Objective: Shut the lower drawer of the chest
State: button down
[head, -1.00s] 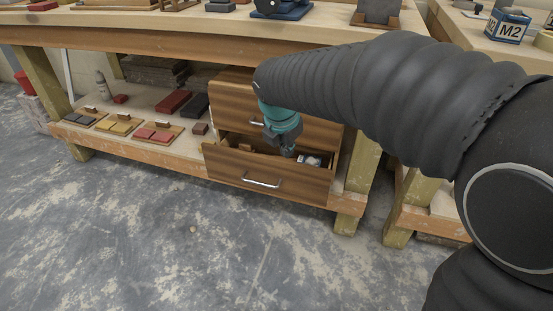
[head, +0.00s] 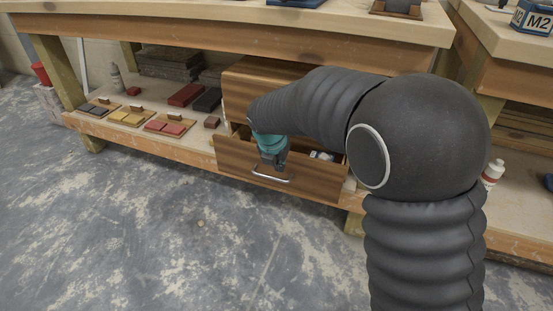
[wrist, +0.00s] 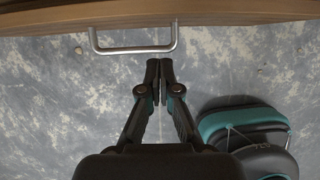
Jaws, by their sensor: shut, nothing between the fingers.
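The wooden chest (head: 240,82) stands on the low shelf of the workbench. Its lower drawer (head: 232,165) is pulled out, with a metal bar handle (head: 271,177) on its front. A small pale item (head: 322,155) lies inside; my arm hides much of the interior and the upper drawer. My gripper (head: 273,164) is shut and empty, pointing down by the drawer front near the handle. In the wrist view, the closed fingertips (wrist: 160,69) appear over the floor, just outside the handle (wrist: 134,50), apart from it in the picture. The drawer's top edge (wrist: 60,20) runs across the top.
Small boards with grey (head: 100,107), yellow (head: 131,117) and red (head: 168,127) blocks lie left of the chest. A white bottle (head: 491,174) stands on the right-hand bench's shelf. The floor (head: 150,230) in front is clear.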

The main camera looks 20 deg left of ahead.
jog(key=w, duration=0.3)
jog(key=shift+w+d+r, duration=0.15)
jog(key=shift+w+r, duration=0.05)
jog(key=shift+w, duration=0.15)
jog(key=w+p, duration=0.3)
jog(key=shift+d+r, duration=0.1)
jog(key=shift+r, duration=0.15)
jog(key=shift+w+f, duration=0.15)
jog(key=shift+f, duration=0.1)
